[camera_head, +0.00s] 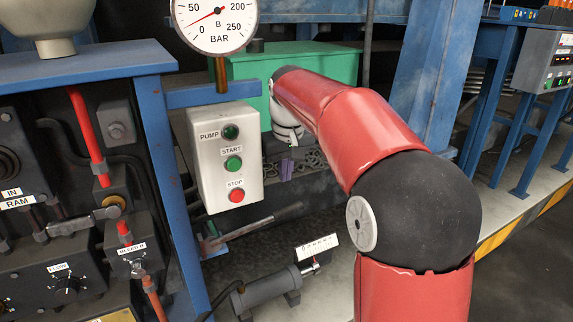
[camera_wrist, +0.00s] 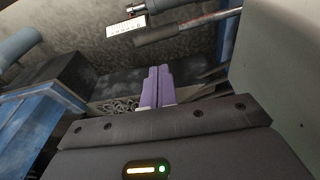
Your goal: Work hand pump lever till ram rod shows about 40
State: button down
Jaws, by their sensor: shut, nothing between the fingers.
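The hand pump lever (camera_head: 255,226) slopes up to the right beneath the control box, ending in a dark grip. In the wrist view the lever (camera_wrist: 205,22) crosses the top, its grip near the scale. The ram cylinder (camera_head: 268,287) lies on the floor plate, with a short rod (camera_head: 311,268) at its right end. A small white scale plate (camera_head: 317,247) stands by the rod; it also shows in the wrist view (camera_wrist: 126,27). Its marks are too small to read. My gripper (camera_wrist: 154,70) has purple fingers shut together, empty and apart from the lever; it also shows in the head view (camera_head: 287,160).
The grey control box (camera_head: 225,157) has pump, start and stop buttons. A green tank (camera_head: 250,66) stands behind my arm. The blue frame (camera_head: 158,130) and the valve panel (camera_head: 60,265) bound the left.

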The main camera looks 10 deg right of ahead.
aim_at(288, 208)
jog(key=x, duration=0.2)
jog(key=b+x, duration=0.1)
jog(key=x, duration=0.1)
jog(key=s+x, duration=0.1)
jog(key=x, duration=0.1)
jog(key=shift+w+d+f+b, duration=0.1)
jog(key=shift+d+f+b, duration=0.15)
jog(key=shift+b, duration=0.1)
jog(key=shift+d+f, duration=0.1)
jog(key=shift+f, duration=0.5)
